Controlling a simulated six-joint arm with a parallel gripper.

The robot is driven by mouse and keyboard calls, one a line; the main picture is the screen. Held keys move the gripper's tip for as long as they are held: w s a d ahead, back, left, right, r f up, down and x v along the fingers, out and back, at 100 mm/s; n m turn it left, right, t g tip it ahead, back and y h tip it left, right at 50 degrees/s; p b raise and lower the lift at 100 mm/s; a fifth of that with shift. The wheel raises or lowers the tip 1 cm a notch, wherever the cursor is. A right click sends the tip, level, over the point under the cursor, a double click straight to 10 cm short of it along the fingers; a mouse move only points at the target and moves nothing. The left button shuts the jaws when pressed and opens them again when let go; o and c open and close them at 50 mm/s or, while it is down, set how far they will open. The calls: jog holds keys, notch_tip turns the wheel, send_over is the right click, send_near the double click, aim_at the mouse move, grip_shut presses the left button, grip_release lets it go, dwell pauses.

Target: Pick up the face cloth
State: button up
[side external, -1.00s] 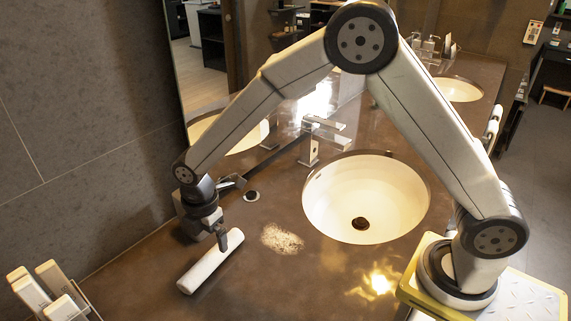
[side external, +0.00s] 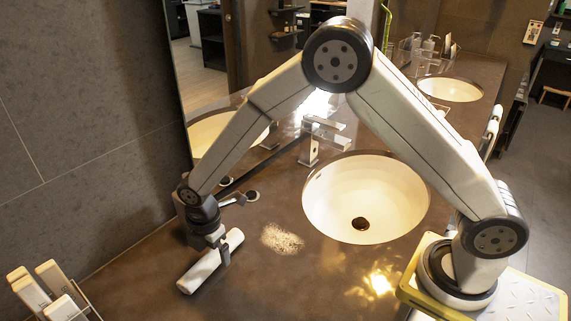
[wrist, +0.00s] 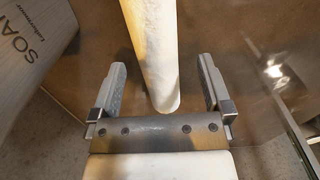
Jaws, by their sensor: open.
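The face cloth is a white roll (side external: 199,277) lying on the brown counter left of the sink. It also shows in the wrist view (wrist: 152,45), running from the top edge down to a rounded end. My gripper (side external: 221,252) is low over the roll's upper right part, with one finger in front of its side. In the wrist view my gripper (wrist: 162,75) is open, with a finger on each side of the roll and gaps between.
A white basin (side external: 335,190) is sunk in the counter, with a metal faucet (side external: 318,140) behind it. White boxes (side external: 45,288) stand at the lower left; a box marked SOA (wrist: 35,45) shows in the wrist view. The mirror edge and wall close the left.

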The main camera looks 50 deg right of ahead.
aim_at(212, 253)
jog(key=shift+f, duration=1.5)
jog(key=c, duration=1.2)
jog(key=shift+r, duration=0.15)
